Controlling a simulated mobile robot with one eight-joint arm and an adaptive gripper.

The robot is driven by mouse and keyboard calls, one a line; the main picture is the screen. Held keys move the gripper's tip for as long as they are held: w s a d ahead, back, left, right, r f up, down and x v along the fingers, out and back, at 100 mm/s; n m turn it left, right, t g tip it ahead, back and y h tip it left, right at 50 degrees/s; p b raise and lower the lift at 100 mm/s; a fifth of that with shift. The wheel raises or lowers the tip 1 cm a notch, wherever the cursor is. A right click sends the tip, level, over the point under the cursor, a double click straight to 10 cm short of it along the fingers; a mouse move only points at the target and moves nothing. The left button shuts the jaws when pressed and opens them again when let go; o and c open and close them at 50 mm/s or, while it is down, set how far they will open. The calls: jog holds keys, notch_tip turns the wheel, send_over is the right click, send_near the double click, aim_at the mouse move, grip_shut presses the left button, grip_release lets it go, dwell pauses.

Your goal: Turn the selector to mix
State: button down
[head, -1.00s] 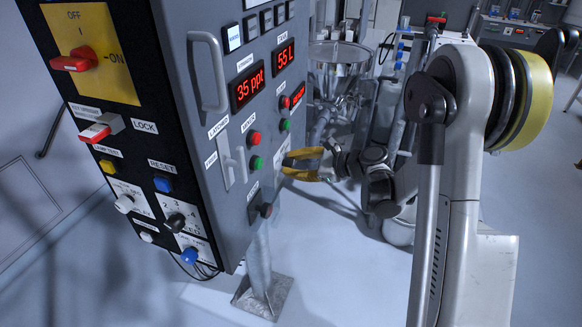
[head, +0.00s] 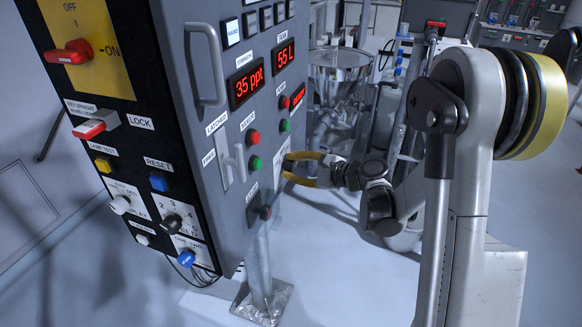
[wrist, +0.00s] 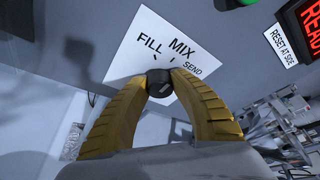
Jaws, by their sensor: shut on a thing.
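The selector (wrist: 159,82) is a small dark knob on a white label plate (wrist: 125,55) marked FILL, MIX and SEND. My gripper (wrist: 160,88) is shut on the knob, with its yellow fingers on either side of it in the wrist view. A pale line on the knob's face is too small to tell exactly which mark it points to. In the head view my gripper (head: 287,170) is at the right side of the grey cabinet, and the selector is hidden there.
The grey cabinet (head: 222,130) carries red and green buttons, displays reading 35 ppt and 55 L, and a handle (head: 207,65). A metal hopper (head: 338,60) stands behind my gripper. A red READY display (wrist: 308,28) is at the upper right in the wrist view.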

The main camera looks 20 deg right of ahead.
jog(key=c, duration=1)
grip_release()
jog(key=shift+c, duration=0.2)
jog(key=v, duration=1.2)
